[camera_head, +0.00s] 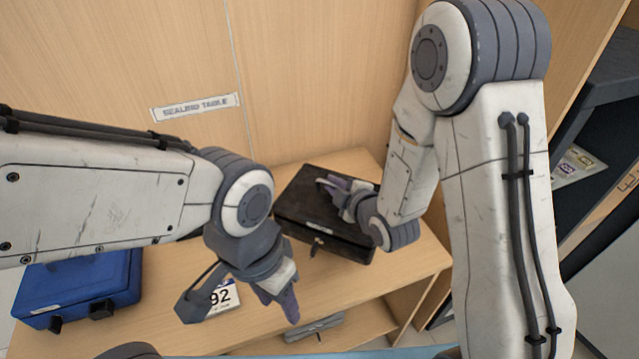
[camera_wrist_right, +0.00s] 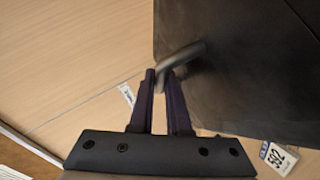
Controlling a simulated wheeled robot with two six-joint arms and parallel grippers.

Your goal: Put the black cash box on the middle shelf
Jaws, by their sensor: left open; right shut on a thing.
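The black cash box (camera_head: 312,232) lies flat on the wooden table, towards its back right. It fills the upper right of the right wrist view (camera_wrist_right: 240,75). My right gripper (camera_head: 330,185) is over the box lid and shut on its handle; in the right wrist view the fingers (camera_wrist_right: 162,78) close on the grey handle (camera_wrist_right: 188,58). My left gripper (camera_head: 240,303) is open and empty, above the table left of the box. A dark open cabinet (camera_head: 600,105) with shelves stands at the far right, partly hidden by my right arm; I cannot tell which is the middle shelf.
A blue case (camera_head: 80,285) sits on the left of the table (camera_head: 415,255). A white number card (camera_head: 222,298) is by my left gripper. A grey object (camera_head: 315,328) lies low near the front. A wooden wall panel with a sign (camera_head: 195,106) stands behind.

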